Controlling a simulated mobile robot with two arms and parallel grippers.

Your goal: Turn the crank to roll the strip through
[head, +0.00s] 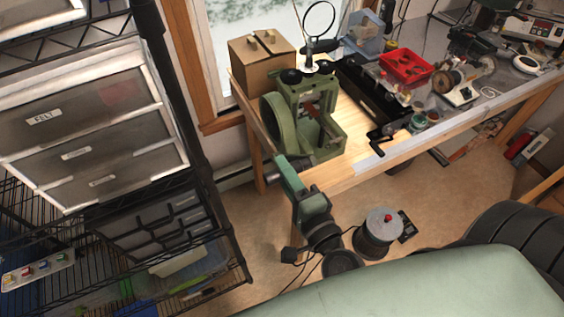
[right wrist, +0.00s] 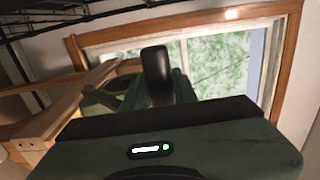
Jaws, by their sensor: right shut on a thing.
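The green rolling mill (head: 322,138) stands at the near left end of the wooden workbench, with a round green wheel at its left side. Reddish parts show in the mill; I cannot tell which is the strip. My left gripper is not in view.
A cardboard box (head: 262,60) stands behind the mill. A red tray (head: 406,66) and tools crowd the workbench (head: 385,155) to the right. A wire shelf with drawers (head: 95,135) stands close on the left. A grey canister (head: 378,232) is below the bench.

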